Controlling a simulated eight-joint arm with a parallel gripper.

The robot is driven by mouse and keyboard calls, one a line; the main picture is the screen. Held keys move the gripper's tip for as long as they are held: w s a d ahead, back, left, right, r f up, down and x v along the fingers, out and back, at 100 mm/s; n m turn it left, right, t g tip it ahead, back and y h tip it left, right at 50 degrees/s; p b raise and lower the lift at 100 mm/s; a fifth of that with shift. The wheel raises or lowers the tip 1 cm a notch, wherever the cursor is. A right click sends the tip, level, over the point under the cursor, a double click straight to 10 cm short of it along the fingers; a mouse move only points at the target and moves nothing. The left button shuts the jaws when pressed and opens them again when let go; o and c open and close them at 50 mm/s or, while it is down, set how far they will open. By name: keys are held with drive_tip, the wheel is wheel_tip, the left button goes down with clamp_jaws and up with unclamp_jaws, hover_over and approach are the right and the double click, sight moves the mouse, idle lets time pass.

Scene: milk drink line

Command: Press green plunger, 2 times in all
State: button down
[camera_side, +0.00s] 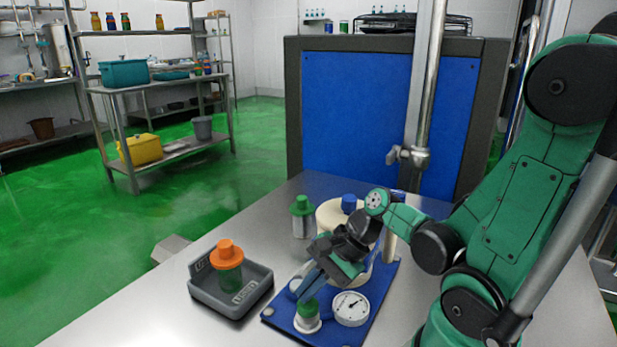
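The green plunger (308,309) stands in a white round collar near the front edge of a blue board (278,318). A white dial gauge (350,308) sits just right of it on the same board. My gripper (308,288) reaches down from the right, with its fingertips right above or at the plunger's top. I cannot tell whether the fingertips touch it. The gripper body hides part of the board, and whether the fingers are apart or together does not show clearly.
A grey tray (204,294) holding an orange-capped green bottle (229,271) stands left of the board. A green-capped container (302,222) and a cream vessel (328,214) with a blue knob (350,203) stand behind. The steel table (150,305) is clear at front left.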

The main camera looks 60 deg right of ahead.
drive_tip(key=shift+s+a+f, duration=0.1)
drive_tip(key=shift+s+f, duration=0.05)
drive_tip(key=shift+f, duration=0.15)
drive_tip(key=shift+r, duration=2.55)
idle(1.1)
drive_tip(key=shift+r, duration=0.2)
wheel_tip(320, 180, up, 6)
drive_tip(key=shift+r, duration=0.2)
hover_over(310, 301)
drive_tip(key=shift+f, duration=4.45)
drive_tip(key=shift+f, duration=0.1)
